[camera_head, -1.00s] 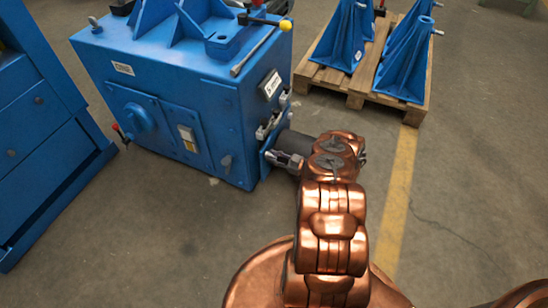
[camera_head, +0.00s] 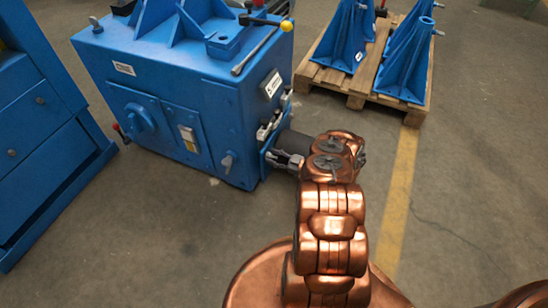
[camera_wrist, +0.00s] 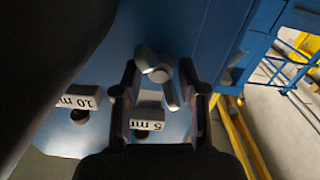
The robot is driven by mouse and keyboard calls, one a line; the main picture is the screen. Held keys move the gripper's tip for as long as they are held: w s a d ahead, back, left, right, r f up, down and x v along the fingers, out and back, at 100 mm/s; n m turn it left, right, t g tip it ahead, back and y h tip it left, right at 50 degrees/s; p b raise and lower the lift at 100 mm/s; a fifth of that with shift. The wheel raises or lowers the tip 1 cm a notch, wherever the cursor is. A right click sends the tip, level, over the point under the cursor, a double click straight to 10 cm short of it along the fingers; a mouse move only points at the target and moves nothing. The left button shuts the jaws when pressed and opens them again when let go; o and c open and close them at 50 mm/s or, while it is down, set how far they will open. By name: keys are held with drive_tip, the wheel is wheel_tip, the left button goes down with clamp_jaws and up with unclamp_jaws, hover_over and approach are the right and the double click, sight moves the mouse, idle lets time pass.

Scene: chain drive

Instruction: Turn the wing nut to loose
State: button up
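The grey metal wing nut (camera_wrist: 160,75) shows in the wrist view on a blue panel. One wing points to the upper left and the other to the lower right. My gripper (camera_wrist: 158,80) is open, with one dark finger on each side of the wing nut; I see narrow gaps, but cannot tell if a finger touches it. In the head view my gripper (camera_head: 284,160) is at the right side of the blue machine (camera_head: 215,100), and the wing nut cannot be made out there.
Plates marked 10 mm (camera_wrist: 80,97) and 5 mm (camera_wrist: 148,118) sit close to the fingers. A wooden pallet (camera_head: 360,84) with blue brackets stands behind right. A blue cabinet (camera_head: 45,140) stands at left. Floor is clear in front of the machine.

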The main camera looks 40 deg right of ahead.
drive_tip(key=shift+s+d, duration=0.1)
drive_tip(key=v, duration=1.1)
drive_tip(key=shift+s+d, duration=0.2)
drive_tip(key=shift+s, duration=0.15)
